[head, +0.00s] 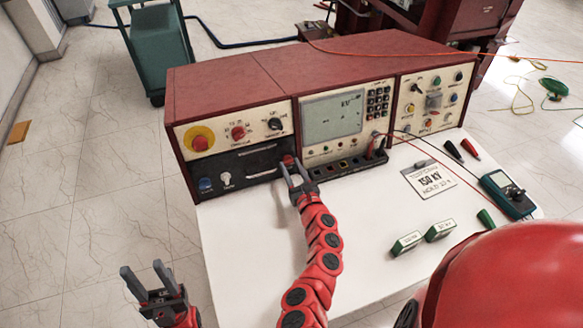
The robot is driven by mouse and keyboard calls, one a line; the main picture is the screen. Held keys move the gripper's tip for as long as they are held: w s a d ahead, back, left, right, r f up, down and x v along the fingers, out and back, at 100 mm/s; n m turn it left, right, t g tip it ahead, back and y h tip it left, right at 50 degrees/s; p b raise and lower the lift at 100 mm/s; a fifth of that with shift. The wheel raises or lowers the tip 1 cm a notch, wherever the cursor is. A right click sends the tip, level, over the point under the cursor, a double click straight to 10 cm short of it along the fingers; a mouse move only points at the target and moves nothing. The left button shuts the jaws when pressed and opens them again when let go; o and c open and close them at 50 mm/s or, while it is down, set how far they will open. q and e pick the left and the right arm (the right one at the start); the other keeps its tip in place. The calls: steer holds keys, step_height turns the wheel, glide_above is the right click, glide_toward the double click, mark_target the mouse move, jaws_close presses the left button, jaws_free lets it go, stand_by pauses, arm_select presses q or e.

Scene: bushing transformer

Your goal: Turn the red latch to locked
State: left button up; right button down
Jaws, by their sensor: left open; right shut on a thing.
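The red latch (288,159) is a small red knob at the right end of the black panel, low on the left part of the console. My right gripper (294,171) is at it, with its fingers around the latch and shut on it. The fingers hide part of the latch, and I cannot tell which way it is turned. My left gripper (146,278) is open and empty, low at the left over the floor, well away from the console.
The red-topped console (270,72) stands on a white table (240,235). A black socket strip (345,168) is just right of my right gripper. Green blocks (440,230), a sign card (430,180) and a handheld meter (507,195) lie on the right.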

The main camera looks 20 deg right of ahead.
steer(key=n+y+b, duration=0.1)
steer(key=n+b, duration=0.1)
steer(key=n, duration=0.2)
steer(key=shift+d+f, duration=0.1)
steer(key=n+y+b, duration=0.1)
steer(key=n, duration=0.2)
steer(key=n+g+y+b, duration=0.1)
steer(key=n, duration=0.2)
steer(key=n+b, duration=0.1)
steer(key=n, duration=0.3)
steer(key=shift+g+b, duration=0.4)
steer(key=n, duration=0.3)
steer(key=shift+r+g+y+b, duration=0.2)
steer(key=shift+g+y+b, duration=0.1)
steer(key=shift+g+b, duration=0.1)
steer(key=shift+n+g+b, duration=0.3)
steer(key=shift+n, duration=1.2)
steer(key=c, duration=0.7)
jaws_free()
